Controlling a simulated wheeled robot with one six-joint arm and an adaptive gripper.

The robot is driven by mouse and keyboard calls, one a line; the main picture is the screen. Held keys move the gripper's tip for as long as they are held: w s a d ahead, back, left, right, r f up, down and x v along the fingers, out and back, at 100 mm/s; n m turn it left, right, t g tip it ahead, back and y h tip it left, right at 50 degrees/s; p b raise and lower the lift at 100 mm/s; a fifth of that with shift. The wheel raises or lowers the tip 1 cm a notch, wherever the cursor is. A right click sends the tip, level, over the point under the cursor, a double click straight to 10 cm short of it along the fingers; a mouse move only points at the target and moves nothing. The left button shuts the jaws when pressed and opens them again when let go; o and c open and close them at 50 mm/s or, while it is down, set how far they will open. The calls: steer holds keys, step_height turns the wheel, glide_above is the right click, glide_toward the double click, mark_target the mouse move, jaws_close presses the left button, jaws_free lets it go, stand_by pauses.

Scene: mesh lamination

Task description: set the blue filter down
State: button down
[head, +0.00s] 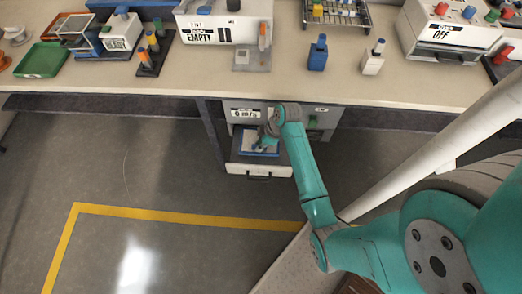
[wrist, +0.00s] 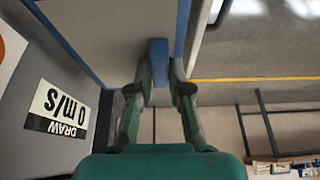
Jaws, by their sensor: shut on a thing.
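The blue filter (wrist: 158,48) shows in the wrist view as a blue grip block on a pale flat panel with blue edges. My gripper (wrist: 159,75) is shut on this block, one finger on each side. In the head view, the filter (head: 262,154) lies flat at the open drawer (head: 240,160) under the bench, partly hidden by my gripper (head: 264,142). I cannot tell whether the filter touches the drawer floor.
A "0 m/s" draw display (head: 246,113) sits on the grey housing just above the drawer. The bench top (head: 300,85) overhangs it, holding an "EMPTY" box (head: 222,25), two small bottles and an "OFF" machine (head: 445,35). The floor (head: 150,180) in front is clear.

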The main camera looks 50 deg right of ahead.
steer(key=w+d, duration=0.2)
steer(key=shift+d+f, duration=0.15)
steer(key=shift+d, duration=0.15)
step_height(320, 180, down, 6)
steer(key=shift+s+a+f, duration=0.1)
step_height(320, 180, down, 4)
steer(key=shift+f, duration=0.5)
steer(key=c, duration=1.1)
jaws_free()
